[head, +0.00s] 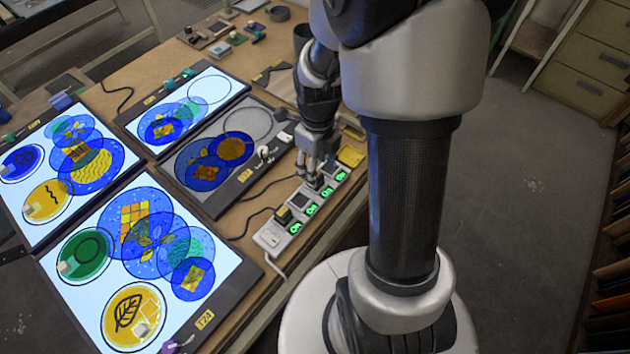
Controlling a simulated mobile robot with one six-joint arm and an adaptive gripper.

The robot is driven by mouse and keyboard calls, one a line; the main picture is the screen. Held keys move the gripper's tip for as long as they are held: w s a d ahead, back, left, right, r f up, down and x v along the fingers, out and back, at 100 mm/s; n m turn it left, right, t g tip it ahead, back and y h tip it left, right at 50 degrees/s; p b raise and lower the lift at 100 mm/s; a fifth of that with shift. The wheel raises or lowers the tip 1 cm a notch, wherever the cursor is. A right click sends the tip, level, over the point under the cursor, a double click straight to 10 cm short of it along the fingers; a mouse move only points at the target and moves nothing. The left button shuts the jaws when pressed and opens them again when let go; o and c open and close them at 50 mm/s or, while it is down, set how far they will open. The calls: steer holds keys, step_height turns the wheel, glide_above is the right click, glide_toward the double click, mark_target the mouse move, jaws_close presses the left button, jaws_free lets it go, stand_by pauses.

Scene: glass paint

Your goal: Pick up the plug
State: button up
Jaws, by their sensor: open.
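A white power strip (268,238) lies along the table's right edge, with several green-lit "On" switches. A small dark plug with a yellowish top (283,215) sits at the strip's near-left end, and a dark cable runs towards it from the left. My gripper (314,180) points down over the middle of the strip, beyond and to the right of that plug. Its fingers are open. They hide part of the strip, and I cannot tell whether they touch it or what is between them.
Lit panels with coloured glass discs (130,225) cover the table's left side. An unlit panel (225,190) lies just left of the strip. A yellow block (350,156) lies right of my gripper. Small items and a dark cup (302,38) stand at the back.

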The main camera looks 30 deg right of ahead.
steer(key=f, duration=0.2)
steer(key=f+b, duration=0.1)
steer(key=f, duration=0.1)
steer(key=f+b, duration=0.1)
steer(key=f, duration=0.1)
steer(key=shift+w, duration=0.4)
steer(key=shift+r, duration=0.1)
steer(key=shift+c, duration=0.4)
steer(key=c, duration=1.1)
